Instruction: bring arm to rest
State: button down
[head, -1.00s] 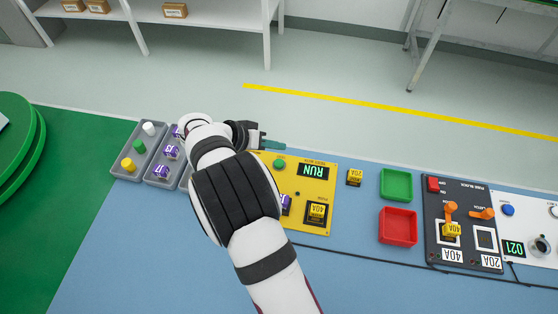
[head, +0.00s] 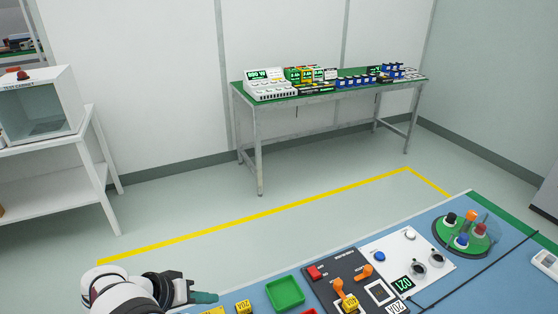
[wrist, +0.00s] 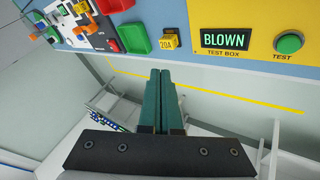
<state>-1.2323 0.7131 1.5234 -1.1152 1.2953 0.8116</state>
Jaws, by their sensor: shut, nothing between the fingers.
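My gripper (head: 205,297) is at the lower left of the head view, pointing right, with my white and dark arm behind it. In the wrist view its two green fingers (wrist: 160,78) are side by side, shut and empty. They hang above the near scene, apart from the panels and the fuse. My arm's lower links are outside the head view.
The yellow test box (wrist: 308,14) shows BLOWN beside a green TEST button. A yellow 20A fuse (head: 243,306) lies by the green tray (head: 285,292). The dark fuse panel (head: 325,285) and white panel (head: 385,255) stand right. A bench (head: 330,88) stands across clear floor.

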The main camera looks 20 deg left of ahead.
jog(key=s+d+r+m+g, duration=0.1)
jog(key=d+r+m+g, duration=0.25)
jog(key=d, duration=0.95)
jog(key=d+r+m+g, duration=0.3)
jog(key=d+r, duration=0.2)
jog(key=d, duration=0.9)
jog(key=s+d+m+y, duration=0.2)
jog(key=s+d, duration=0.1)
jog(key=s, duration=0.4)
jog(key=s+d+m+y, duration=0.2)
jog(key=s+d, duration=0.2)
jog(key=s, duration=0.3)
jog(key=shift+f+m+g+y, duration=0.35)
jog(key=shift+y, duration=0.05)
jog(key=shift+d, duration=0.1)
